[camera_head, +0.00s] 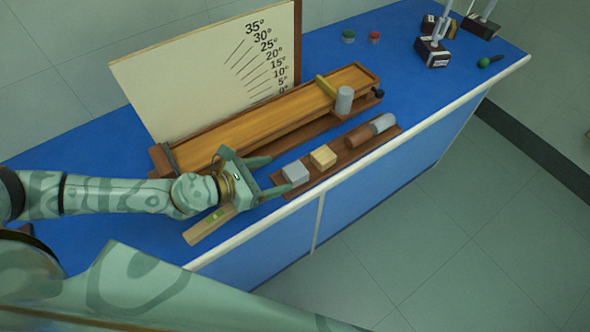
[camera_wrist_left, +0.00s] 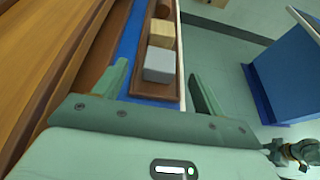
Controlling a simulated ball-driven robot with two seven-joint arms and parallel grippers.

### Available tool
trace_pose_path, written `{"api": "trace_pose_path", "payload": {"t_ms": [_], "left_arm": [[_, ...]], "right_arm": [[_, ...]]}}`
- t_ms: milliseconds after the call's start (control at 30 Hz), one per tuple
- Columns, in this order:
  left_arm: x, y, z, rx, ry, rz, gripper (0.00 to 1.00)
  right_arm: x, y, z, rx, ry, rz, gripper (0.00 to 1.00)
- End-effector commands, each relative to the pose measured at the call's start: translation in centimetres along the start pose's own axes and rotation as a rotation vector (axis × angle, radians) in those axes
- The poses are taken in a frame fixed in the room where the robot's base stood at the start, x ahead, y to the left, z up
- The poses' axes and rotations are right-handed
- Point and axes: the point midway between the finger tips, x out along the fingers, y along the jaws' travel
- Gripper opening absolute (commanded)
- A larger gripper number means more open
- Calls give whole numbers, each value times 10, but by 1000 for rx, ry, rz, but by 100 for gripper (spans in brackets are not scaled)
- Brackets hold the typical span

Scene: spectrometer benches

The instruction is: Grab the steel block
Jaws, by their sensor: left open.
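The steel block (camera_head: 295,173) is a light grey cube at the near left end of a brown wooden tray (camera_head: 333,171) on the blue bench. It also shows in the left wrist view (camera_wrist_left: 159,65), ahead of the fingertips and between their lines. My left gripper (camera_head: 278,174) is open, with its fingers pointing at the steel block; in the left wrist view its two fingers (camera_wrist_left: 159,84) stand apart with nothing held. I cannot tell whether a fingertip touches the block. My right gripper is not in view.
A wooden block (camera_head: 323,157) sits just beyond the steel block, then a brown cylinder (camera_head: 359,136) and a grey cylinder (camera_head: 383,123). A wooden ramp (camera_head: 270,113) with an angle board (camera_head: 205,85) stands behind. The bench's white front edge (camera_head: 400,143) runs close by the tray.

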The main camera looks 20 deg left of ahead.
Motion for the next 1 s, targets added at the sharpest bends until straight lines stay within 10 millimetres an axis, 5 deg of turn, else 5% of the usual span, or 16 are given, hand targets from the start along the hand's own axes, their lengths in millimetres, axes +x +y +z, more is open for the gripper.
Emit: {"api": "trace_pose_path", "payload": {"t_ms": [500,800,833,1000], "left_arm": [[68,-2,-6,-4,-1,0,71],[76,-1,-5,-4,0,2,71],[76,-1,-5,-4,0,2,68],[75,-1,-5,-4,0,2,21]], "right_arm": [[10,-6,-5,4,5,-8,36],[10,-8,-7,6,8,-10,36],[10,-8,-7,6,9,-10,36],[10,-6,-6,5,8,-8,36]]}}
